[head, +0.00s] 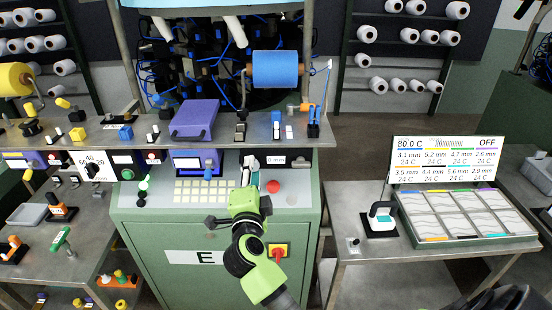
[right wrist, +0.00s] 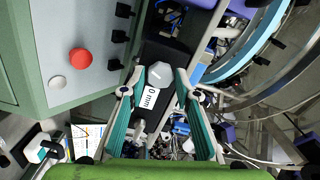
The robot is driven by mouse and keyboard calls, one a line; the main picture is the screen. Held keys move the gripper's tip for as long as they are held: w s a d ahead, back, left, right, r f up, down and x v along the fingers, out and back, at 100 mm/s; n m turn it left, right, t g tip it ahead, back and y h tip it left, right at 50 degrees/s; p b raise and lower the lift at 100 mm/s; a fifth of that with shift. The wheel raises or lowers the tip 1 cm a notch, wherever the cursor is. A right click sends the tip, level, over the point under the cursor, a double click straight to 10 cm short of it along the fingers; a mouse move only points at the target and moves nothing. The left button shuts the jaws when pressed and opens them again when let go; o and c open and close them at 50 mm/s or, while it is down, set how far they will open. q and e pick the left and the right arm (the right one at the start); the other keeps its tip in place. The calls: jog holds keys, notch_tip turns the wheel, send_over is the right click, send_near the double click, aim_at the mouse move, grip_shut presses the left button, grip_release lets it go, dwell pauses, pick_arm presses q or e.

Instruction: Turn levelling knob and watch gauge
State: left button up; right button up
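A pale grey faceted knob (right wrist: 160,75) with a white "0 mm" label plate (right wrist: 148,98) beside it shows in the right wrist view. In the head view the "0 mm" plate (head: 275,160) is on the green machine's front panel. My right gripper (right wrist: 159,72) has its two teal-lined fingers on either side of the knob, with a visible gap to it. In the head view my right gripper (head: 249,168) reaches up to the panel and partly hides the knob. My left gripper is not in view.
A red button (head: 273,187) sits just right of my gripper. A display board (head: 447,160) with mm and C readings stands on the right table, behind a tray (head: 468,240) of swatches. The left bench is crowded.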

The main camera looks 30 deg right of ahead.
jog(key=p+v, duration=0.1)
jog(key=v, duration=0.3)
dwell(0.3)
jog(key=o, duration=0.3)
jog(key=shift+o, duration=0.2)
jog(key=p+v, duration=0.1)
jog(key=v, duration=0.5)
dwell(0.4)
